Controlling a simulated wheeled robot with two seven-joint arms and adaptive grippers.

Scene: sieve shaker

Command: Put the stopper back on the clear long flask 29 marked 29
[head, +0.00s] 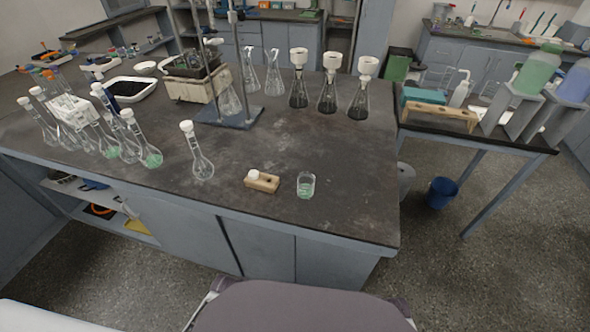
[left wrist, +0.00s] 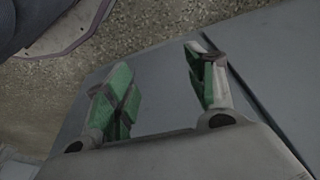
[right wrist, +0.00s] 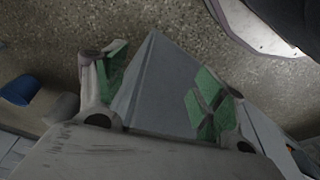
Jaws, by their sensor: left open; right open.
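A long-necked clear flask (head: 203,167) stands alone near the front middle of the bench, its neck top white; I cannot tell if that is a stopper or a label. Any number on it is too small to read. To its right a small wooden block (head: 266,184) lies on the bench with a white stopper-like piece (head: 253,175) on its left end. My left gripper (left wrist: 160,80) is open and empty in the left wrist view. My right gripper (right wrist: 160,80) is open and empty in the right wrist view. Neither gripper shows in the head view.
A small beaker with green liquid (head: 306,187) stands right of the block. Several long-necked flasks, one with green liquid (head: 150,157), crowd the left. Behind are a stand base (head: 232,119) and flasks with white funnels (head: 328,100). The bench's right front is clear.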

